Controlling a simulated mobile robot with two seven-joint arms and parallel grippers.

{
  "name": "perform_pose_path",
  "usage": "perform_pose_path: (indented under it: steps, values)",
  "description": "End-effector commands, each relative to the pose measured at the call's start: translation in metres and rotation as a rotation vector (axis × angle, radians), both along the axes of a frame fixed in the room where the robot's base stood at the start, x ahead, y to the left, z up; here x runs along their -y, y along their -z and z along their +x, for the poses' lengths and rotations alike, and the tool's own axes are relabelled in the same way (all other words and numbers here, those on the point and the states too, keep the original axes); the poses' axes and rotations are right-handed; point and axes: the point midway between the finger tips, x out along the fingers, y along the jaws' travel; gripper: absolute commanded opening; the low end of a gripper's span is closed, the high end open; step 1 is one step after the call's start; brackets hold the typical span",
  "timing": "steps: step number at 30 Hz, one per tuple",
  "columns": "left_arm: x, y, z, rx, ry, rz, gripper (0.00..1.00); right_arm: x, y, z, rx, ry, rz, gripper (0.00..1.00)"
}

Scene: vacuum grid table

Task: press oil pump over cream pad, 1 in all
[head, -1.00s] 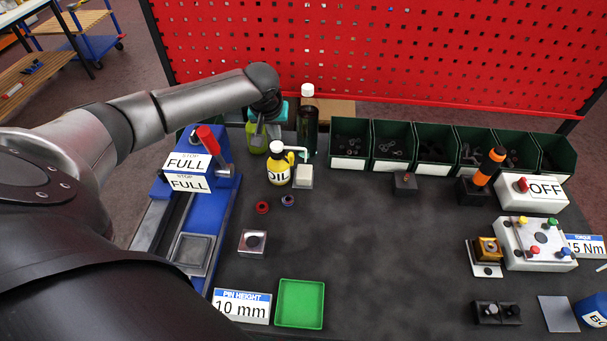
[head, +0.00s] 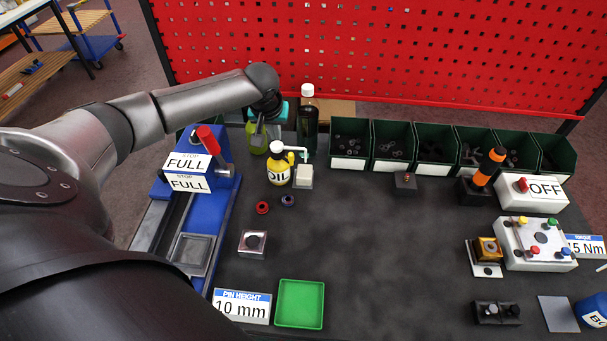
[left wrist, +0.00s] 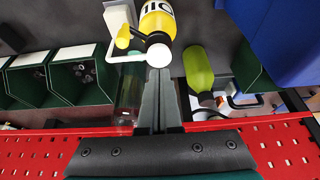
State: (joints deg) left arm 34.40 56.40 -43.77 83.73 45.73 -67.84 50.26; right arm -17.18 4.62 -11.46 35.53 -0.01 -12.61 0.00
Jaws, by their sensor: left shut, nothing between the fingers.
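The oil pump (head: 278,169) is a yellow bottle with a black and white OIL label, a white round top and a white spout. It stands upright. The cream pad (head: 304,174) is a small pale block on a grey base just right of it, under the spout's end. My left gripper (head: 260,134) is shut and empty, just behind the pump top. In the left wrist view the shut fingertips (left wrist: 160,73) lie close to the white top of the pump (left wrist: 158,20); I cannot tell whether they touch. The pad (left wrist: 118,18) shows beside it. My right gripper is out of view.
A lime green bottle (head: 256,143) and a dark bottle with a white cap (head: 308,118) stand close behind the pump. The blue press (head: 217,183) is at left, green bins (head: 348,144) at the back. Two small rings lie in front. The table middle is clear.

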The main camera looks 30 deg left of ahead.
Motion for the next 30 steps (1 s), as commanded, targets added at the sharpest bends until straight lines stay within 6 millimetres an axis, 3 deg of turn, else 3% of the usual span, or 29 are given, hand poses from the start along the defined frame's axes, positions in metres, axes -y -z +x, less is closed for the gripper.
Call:
perform_pose_path:
  steps: [13, 30]
  values:
    - [0.000, 0.002, 0.000, 0.000, 0.000, 0.000, 0.00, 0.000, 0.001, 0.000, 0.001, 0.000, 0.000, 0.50]
    - [0.000, 0.022, 0.000, -0.001, -0.001, -0.001, 0.00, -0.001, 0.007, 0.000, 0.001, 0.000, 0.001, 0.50]
